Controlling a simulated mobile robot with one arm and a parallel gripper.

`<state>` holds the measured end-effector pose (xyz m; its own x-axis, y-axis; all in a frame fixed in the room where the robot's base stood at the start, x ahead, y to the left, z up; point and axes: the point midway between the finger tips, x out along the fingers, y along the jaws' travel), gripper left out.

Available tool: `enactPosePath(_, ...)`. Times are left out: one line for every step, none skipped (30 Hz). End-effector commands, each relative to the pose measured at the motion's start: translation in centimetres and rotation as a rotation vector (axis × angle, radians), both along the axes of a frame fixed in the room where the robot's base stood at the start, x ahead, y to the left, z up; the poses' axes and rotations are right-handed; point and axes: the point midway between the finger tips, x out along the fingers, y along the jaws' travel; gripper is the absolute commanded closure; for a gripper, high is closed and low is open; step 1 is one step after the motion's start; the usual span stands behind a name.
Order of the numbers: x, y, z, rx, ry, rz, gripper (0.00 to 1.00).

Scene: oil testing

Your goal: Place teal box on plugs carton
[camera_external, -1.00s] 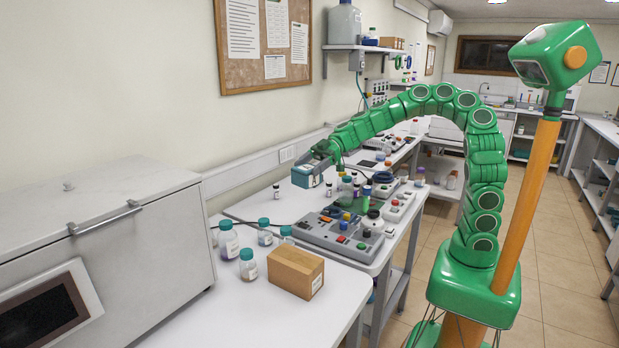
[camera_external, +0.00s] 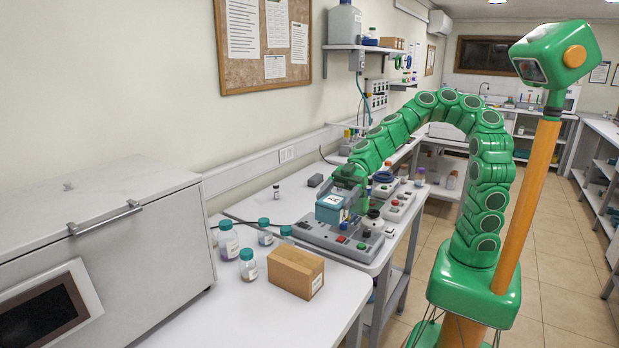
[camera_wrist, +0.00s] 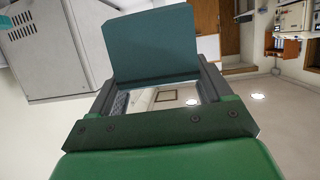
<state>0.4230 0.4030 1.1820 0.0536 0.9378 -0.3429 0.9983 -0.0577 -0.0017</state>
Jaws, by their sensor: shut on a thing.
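My gripper (camera_external: 343,194) is shut on the teal box (camera_external: 329,213), which has a pale label on top. In the external view the box is over the grey control panel on the bench; whether it touches anything there I cannot tell. In the wrist view the teal box (camera_wrist: 152,48) extends beyond the fingers of my gripper (camera_wrist: 165,85). A brown cardboard carton (camera_external: 290,273), probably the plugs carton, sits on the nearer white table, in front of and left of the held box. Its top is bare.
Teal-capped bottles (camera_external: 248,266) stand left of the carton on the white table (camera_external: 338,300). The grey control panel (camera_external: 345,240) with knobs lies behind the carton. A large white appliance (camera_external: 110,240) fills the left side.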

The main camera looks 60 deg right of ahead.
Motion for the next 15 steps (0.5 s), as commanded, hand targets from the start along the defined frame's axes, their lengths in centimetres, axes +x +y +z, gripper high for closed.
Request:
enactPosePath(0.5,0.5,-0.3,0.000,0.001,0.001,0.54)
enactPosePath(0.8,0.8,-0.5,-0.001,0.000,0.001,0.54)
enactPosePath(1.2,1.2,-0.8,-0.001,0.001,0.001,0.54)
enactPosePath(1.4,1.5,-1.0,-0.001,0.003,0.001,0.54)
enactPosePath(1.7,1.7,-1.2,-0.002,0.003,0.002,0.54)
enactPosePath(2.0,2.1,-1.5,-0.002,0.004,0.003,0.54)
enactPosePath(2.3,2.4,-1.7,-0.002,0.004,0.003,0.54)
enactPosePath(2.6,2.7,-1.8,-0.002,0.003,0.003,0.54)
enactPosePath(3.0,3.0,-2.0,-0.001,0.002,0.002,0.54)
enactPosePath(3.3,3.2,-2.1,-0.001,0.002,0.002,0.54)
enactPosePath(3.6,3.5,-2.2,0.000,0.002,0.002,0.54)
enactPosePath(4.0,3.9,-2.5,0.000,0.002,0.002,0.54)
enactPosePath(4.2,4.1,-2.7,0.000,0.002,0.002,0.54)
enactPosePath(4.5,4.4,-3.0,0.000,0.004,0.002,0.54)
enactPosePath(4.7,4.6,-3.5,0.000,0.005,0.001,0.54)
